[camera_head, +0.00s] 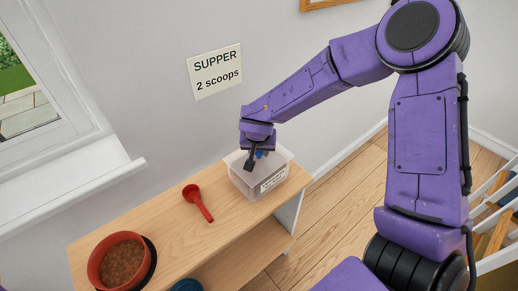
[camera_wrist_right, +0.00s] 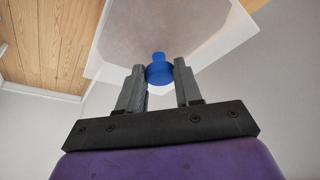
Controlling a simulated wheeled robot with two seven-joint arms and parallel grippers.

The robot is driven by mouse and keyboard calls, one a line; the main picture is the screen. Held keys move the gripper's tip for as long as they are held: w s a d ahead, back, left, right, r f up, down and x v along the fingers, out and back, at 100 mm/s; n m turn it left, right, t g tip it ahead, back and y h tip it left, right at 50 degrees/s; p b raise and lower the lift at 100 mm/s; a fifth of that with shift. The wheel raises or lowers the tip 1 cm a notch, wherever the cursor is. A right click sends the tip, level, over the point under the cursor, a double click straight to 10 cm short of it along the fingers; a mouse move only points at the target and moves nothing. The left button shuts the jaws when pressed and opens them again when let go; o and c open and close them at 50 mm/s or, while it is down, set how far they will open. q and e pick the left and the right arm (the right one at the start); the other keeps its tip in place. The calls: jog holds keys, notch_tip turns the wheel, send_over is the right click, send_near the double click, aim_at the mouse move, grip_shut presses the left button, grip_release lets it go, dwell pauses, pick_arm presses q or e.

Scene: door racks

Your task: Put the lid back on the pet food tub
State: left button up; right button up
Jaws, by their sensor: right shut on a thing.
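The pet food tub (camera_head: 245,185) is a clear, whitish box with a printed label on its front, standing at the right end of the wooden shelf top. My right gripper (camera_head: 253,160) is over the tub, pointing down. In the right wrist view its two fingers (camera_wrist_right: 159,84) are shut on the blue knob (camera_wrist_right: 158,68) of the pale, see-through lid (camera_wrist_right: 205,50). In the head view the lid is at the tub's top, partly hidden by the gripper; I cannot tell whether it sits fully on the rim. My left gripper is not in view.
A red scoop (camera_head: 197,200) lies on the shelf unit (camera_head: 165,220) left of the tub. A red bowl of kibble (camera_head: 121,263) stands at the front left. A blue round thing (camera_head: 187,286) shows at the bottom edge. A sign (camera_head: 216,73) hangs on the wall behind.

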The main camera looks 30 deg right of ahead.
jog(key=shift+f+p, duration=0.1)
jog(key=shift+p, duration=0.95)
dwell(0.5)
dwell(0.4)
jog(key=o, duration=1.6)
notch_tip(320, 180, up, 3)
jog(key=p, duration=0.3)
jog(key=shift+p, duration=0.35)
jog(key=shift+r+p, duration=0.8)
jog(key=shift+r, duration=1.15)
